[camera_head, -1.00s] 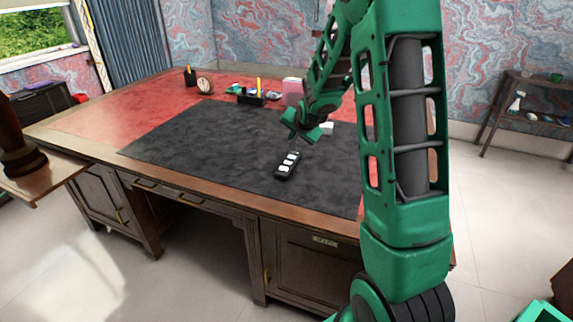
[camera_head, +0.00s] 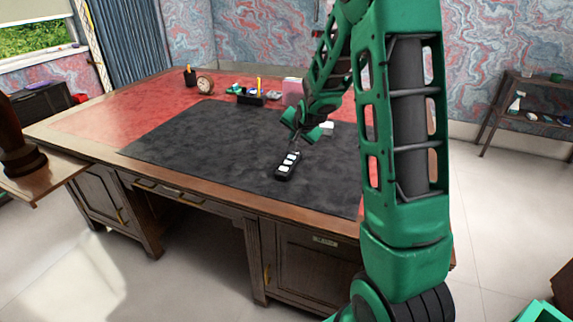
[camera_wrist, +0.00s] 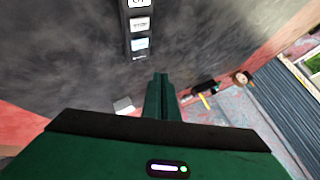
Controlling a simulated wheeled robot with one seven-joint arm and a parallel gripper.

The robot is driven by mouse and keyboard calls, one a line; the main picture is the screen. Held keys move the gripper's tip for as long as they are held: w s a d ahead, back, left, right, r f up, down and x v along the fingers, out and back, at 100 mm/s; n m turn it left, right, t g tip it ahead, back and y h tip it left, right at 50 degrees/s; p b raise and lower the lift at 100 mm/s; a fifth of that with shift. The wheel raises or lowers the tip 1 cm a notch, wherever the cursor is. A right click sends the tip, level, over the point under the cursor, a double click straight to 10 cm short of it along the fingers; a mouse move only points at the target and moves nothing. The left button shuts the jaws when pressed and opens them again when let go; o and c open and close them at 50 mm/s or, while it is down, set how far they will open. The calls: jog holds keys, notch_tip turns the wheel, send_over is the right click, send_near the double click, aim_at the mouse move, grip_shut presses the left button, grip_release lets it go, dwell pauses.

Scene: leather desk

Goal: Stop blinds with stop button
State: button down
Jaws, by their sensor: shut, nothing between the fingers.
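The remote (camera_head: 283,173) is a slim black block with a column of white buttons, lying on the dark desk mat. In the wrist view the remote (camera_wrist: 127,42) is at the top edge and partly cut off. The middle button (camera_wrist: 139,24) bears dark print that looks like "STOP"; a pale bluish button (camera_wrist: 140,44) is nearer the gripper. My gripper (camera_head: 297,141) is over the mat just beyond the remote's far end. In the wrist view its fingers (camera_wrist: 160,76) are shut together, empty, beside the remote and apart from the buttons.
The dark mat (camera_head: 190,135) around the remote is clear. A pen holder (camera_head: 250,97), a clock (camera_head: 205,85) and a pink box (camera_head: 292,91) stand along the desk's back. A small white item (camera_head: 327,128) lies near my gripper. A window (camera_head: 30,35) is at upper left.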

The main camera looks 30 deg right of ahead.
aim_at(288, 164)
jog(key=s+a+r, duration=0.1)
jog(key=r, duration=0.1)
jog(key=s+a+r, duration=0.1)
jog(key=a, duration=0.1)
jog(key=shift+s+a+r, duration=0.1)
jog(key=shift+r, duration=0.25)
jog(key=shift+f, duration=5.2)
jog(key=shift+r, duration=0.85)
